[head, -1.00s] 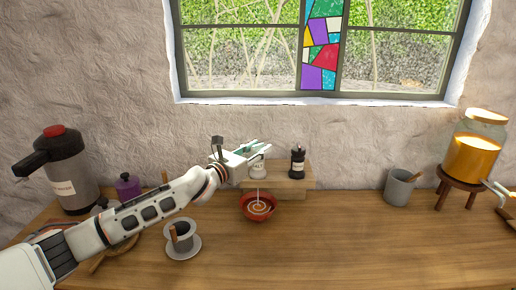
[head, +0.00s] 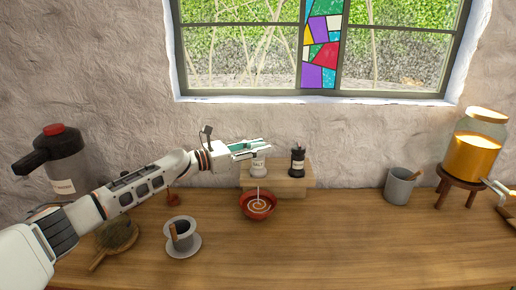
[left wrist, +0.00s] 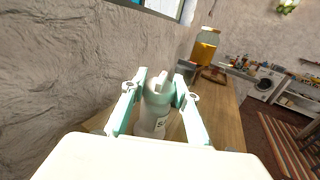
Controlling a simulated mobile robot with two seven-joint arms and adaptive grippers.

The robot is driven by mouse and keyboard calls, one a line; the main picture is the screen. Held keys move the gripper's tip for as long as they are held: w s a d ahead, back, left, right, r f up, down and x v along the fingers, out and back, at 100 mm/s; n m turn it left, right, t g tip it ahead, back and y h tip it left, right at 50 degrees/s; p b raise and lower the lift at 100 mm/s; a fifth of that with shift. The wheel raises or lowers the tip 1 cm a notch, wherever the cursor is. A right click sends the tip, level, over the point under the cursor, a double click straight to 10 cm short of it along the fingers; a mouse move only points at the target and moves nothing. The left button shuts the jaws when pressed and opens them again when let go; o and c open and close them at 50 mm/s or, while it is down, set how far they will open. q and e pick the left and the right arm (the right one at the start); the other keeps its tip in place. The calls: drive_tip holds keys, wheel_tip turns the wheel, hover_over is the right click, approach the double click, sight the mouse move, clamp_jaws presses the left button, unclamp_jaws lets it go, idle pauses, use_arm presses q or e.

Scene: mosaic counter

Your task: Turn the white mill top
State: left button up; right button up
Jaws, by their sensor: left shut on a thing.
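The white mill (head: 258,166), labelled SALT, stands upright on a small wooden riser (head: 290,188) against the wall. My left gripper (head: 265,146) reaches in from the left at the height of the mill's top. In the left wrist view the white mill top (left wrist: 158,86) sits between the two pale green-tipped fingers, and the gripper (left wrist: 160,94) is shut on it. The mill's body shows below the fingers, with part of its label. My right gripper is not in view.
A black mill (head: 297,162) stands close on the right. A red bowl (head: 246,208) is in front of the riser. The front middle counter is clear.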

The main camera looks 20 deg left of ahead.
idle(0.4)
use_arm(q)
drive_tip(key=o, duration=1.1)
drive_tip(key=shift+o, duration=0.2)
drive_tip(key=shift+s, duration=0.1)
drive_tip(key=v, duration=1.1)
drive_tip(key=shift+s+a, duration=0.25)
drive_tip(key=shift+s, duration=0.05)
